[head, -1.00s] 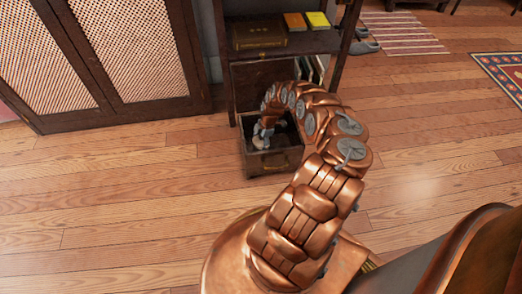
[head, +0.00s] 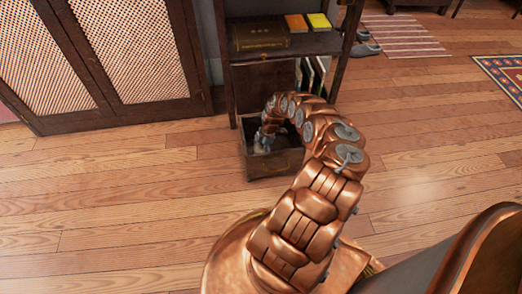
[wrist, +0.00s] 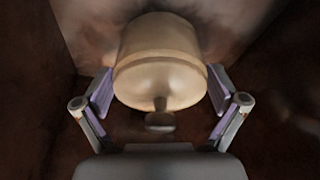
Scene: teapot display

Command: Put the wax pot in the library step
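The wax pot (wrist: 160,65) is a cream, rounded pot with a small knob on the side toward my wrist. It fills the space between my gripper's (wrist: 160,90) two purple-padded fingers, and both pads appear to touch its sides. Dark brown walls surround it. In the head view my gripper (head: 264,141) reaches down into an open-topped dark wooden compartment (head: 275,166) low on a dark wooden unit, which I take to be the library step. The pot is hidden there by my gripper and arm. I cannot tell whether its base touches the compartment floor.
The shelf above holds a dark book or box (head: 260,38), an orange book (head: 296,23) and a yellow book (head: 318,21). Upright books (head: 315,72) stand on the lower right. A lattice-door cabinet (head: 120,60) is at the left. The wooden floor (head: 110,200) around is clear.

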